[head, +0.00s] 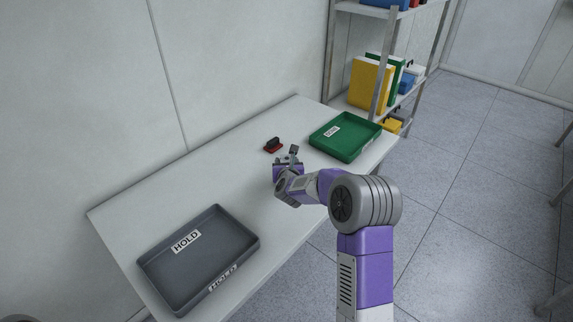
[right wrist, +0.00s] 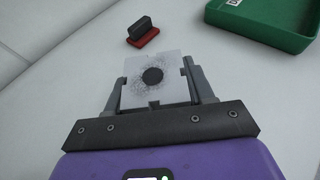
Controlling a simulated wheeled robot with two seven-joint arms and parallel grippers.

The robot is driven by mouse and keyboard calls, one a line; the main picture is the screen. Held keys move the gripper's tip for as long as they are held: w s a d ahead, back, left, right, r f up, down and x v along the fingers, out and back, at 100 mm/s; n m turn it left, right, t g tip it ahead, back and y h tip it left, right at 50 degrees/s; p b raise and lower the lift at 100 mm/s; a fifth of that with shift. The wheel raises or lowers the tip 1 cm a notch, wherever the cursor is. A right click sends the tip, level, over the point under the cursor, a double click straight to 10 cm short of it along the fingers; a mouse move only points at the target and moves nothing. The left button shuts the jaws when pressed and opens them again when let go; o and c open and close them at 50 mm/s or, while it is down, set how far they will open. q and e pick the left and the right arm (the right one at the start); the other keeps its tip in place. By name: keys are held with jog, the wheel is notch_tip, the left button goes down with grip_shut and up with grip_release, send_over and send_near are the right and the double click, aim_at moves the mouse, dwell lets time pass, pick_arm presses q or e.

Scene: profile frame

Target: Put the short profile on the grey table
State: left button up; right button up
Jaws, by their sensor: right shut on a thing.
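My right gripper (head: 291,160) is over the pale grey table (head: 180,190), towards its far right part. In the right wrist view the same gripper (right wrist: 158,85) is shut on a pale, speckled square piece with a dark round spot in its middle, apparently the short profile (right wrist: 138,88). A finger lies at each side of it. In the head view the held piece is small and its length cannot be told. I cannot tell the gap between it and the tabletop. My left gripper is not in view.
A red-and-black stamp-like block (head: 273,145) lies just beyond the gripper. A green tray (head: 345,157) is at the table's far right end. A dark grey tray marked HOLD (head: 157,277) is at the near left. The table's middle is clear. Shelves (head: 383,60) stand behind.

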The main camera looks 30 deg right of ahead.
jog(key=shift+f, duration=0.1)
jog(key=o, duration=1.2)
jog(key=shift+s+r, duration=0.1)
jog(key=shift+r, duration=0.15)
jog(key=p+v, duration=0.1)
jog(key=v, duration=1)
jog(key=shift+s+a, duration=0.2)
jog(key=shift+s, duration=0.15)
